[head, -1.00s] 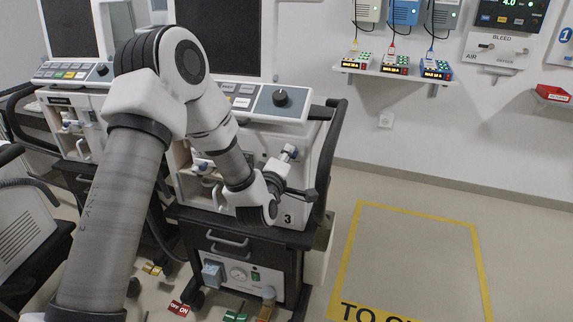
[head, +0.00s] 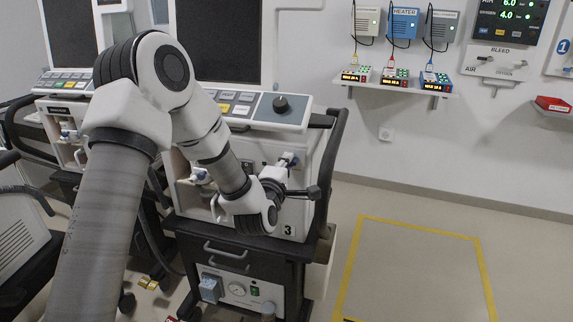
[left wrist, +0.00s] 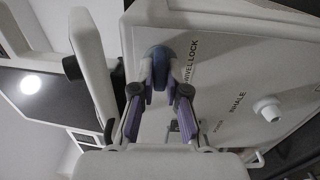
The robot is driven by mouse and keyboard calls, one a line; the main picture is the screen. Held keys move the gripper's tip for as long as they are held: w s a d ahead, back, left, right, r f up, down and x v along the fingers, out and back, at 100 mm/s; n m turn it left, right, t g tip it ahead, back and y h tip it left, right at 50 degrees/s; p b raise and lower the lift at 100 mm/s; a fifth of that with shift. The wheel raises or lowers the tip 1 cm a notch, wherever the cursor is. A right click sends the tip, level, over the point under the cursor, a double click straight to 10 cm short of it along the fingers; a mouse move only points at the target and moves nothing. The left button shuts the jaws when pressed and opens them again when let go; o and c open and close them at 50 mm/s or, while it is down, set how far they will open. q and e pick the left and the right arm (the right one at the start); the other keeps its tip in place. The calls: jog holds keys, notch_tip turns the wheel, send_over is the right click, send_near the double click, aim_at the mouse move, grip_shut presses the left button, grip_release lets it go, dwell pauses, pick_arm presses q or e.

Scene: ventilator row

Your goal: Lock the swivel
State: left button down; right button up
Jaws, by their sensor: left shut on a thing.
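The ventilator marked 3 (head: 288,230) stands in the middle of the head view. In the left wrist view, a rounded blue-grey knob (left wrist: 157,58) sits beside the "SWIVEL LOCK" lettering (left wrist: 190,62). My left gripper's two fingers (left wrist: 160,88) are on either side of this knob, shut on it. The wrist and fingers hide part of the front face in the head view. My right gripper is not in view.
A white port (left wrist: 268,108) by the "INHALE" label stands out from the panel. A black handle (head: 335,150) runs along the ventilator's right side. A second ventilator (head: 62,125) stands to the left. The yellow-outlined floor area (head: 415,270) is clear.

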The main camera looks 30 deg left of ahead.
pick_arm(q)
jog(key=c, duration=1.2)
grip_release()
jog(key=v, duration=0.7)
jog(key=shift+s+d, duration=0.1)
jog(key=shift+s, duration=0.1)
jog(key=shift+f, duration=0.1)
